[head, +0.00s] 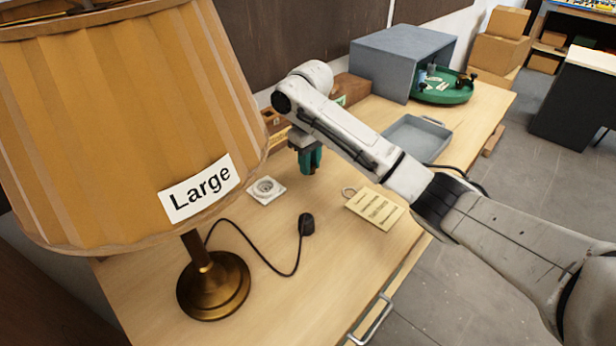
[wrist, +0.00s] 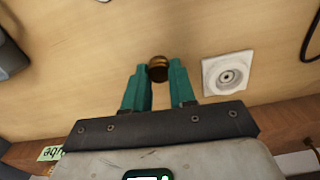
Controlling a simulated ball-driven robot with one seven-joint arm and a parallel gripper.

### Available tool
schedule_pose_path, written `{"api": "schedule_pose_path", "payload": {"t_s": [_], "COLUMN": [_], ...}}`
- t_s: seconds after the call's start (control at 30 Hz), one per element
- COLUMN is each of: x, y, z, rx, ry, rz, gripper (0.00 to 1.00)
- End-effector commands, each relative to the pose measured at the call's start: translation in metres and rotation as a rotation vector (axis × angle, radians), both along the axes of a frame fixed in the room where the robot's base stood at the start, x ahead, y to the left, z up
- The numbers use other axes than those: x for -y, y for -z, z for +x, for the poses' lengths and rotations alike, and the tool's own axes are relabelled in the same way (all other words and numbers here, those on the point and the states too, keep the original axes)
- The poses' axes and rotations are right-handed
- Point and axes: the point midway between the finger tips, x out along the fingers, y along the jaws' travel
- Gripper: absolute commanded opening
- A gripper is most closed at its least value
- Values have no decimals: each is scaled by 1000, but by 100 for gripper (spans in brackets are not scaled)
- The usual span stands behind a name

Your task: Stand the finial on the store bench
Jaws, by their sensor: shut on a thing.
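The finial (wrist: 158,68) is a small, rounded brass piece between my fingertips in the wrist view. My gripper (wrist: 160,76) has teal fingers and is shut on it. In the head view my gripper (head: 311,168) points down over the wooden bench (head: 350,270), behind the white socket. The finial cannot be made out there. I cannot tell whether its bottom touches the bench top.
A lamp with a large shade (head: 120,120) labelled "Large" fills the left. Bare wood surrounds the finial.

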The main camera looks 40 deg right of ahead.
Motion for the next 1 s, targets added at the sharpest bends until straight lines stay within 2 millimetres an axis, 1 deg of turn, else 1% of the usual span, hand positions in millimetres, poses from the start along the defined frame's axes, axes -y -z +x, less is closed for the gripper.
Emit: {"api": "schedule_pose_path", "payload": {"t_s": [0.23, 0.4, 0.47, 0.87, 0.9, 1.0], "x": [5, 6, 5, 4, 4, 5], "y": [12, 34, 39, 45, 46, 45], "z": [11, 10, 10, 11, 10, 11], "rx": [0, -1, 1, 1, 1, 1], "ry": [1, 1, 0, 0, 0, 0], "rz": [-3, -3, -3, -1, -1, -1], "gripper": [0, 0, 0, 0, 26, 36]}}
